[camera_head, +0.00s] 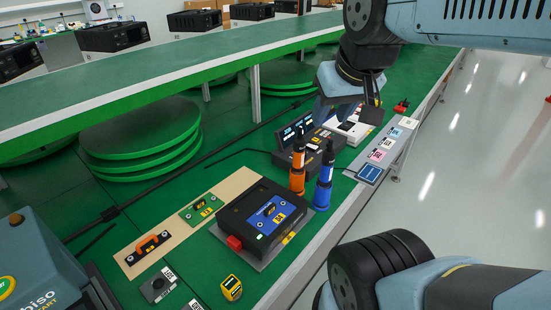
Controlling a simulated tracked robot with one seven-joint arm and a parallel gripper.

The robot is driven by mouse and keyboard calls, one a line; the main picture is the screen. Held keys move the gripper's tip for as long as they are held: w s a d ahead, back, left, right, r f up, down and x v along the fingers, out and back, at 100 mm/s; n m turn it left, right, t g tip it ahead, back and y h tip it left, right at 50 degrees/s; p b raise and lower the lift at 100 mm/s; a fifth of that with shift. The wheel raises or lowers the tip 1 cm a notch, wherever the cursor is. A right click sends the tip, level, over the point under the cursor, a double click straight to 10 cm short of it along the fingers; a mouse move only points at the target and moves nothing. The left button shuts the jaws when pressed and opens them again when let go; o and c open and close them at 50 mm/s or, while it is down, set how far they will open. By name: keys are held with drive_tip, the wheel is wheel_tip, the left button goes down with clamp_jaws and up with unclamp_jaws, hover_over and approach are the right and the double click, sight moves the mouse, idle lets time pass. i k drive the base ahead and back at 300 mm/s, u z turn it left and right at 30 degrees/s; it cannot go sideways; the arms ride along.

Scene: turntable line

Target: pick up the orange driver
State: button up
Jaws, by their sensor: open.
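The orange driver (297,172) stands upright on the green bench, with a black upper part. It is just behind the right end of a black box with a blue panel. A blue driver (323,182) stands upright close to its right. My gripper (347,108) is open and above the bench, up and to the right of the orange driver in the picture. It is apart from both drivers, and no object shows between its fingers. The lower part of the orange driver is partly hidden by the black box's edge.
The black box (250,206) with a red button stands in front left of the drivers. A dark device with a screen (292,150) stands behind them. A tray of coloured cards (385,152) lies right. A yellow block (231,287) sits near the front. A raised green shelf (150,80) runs behind.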

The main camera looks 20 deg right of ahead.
sight(297, 168)
drive_tip(key=z, duration=1.35)
drive_tip(key=i, duration=0.1)
drive_tip(key=u, duration=2.85)
drive_tip(key=k, duration=1.65)
drive_tip(key=z, duration=1.5)
drive_tip(key=i, duration=1)
drive_tip(key=u, duration=0.1)
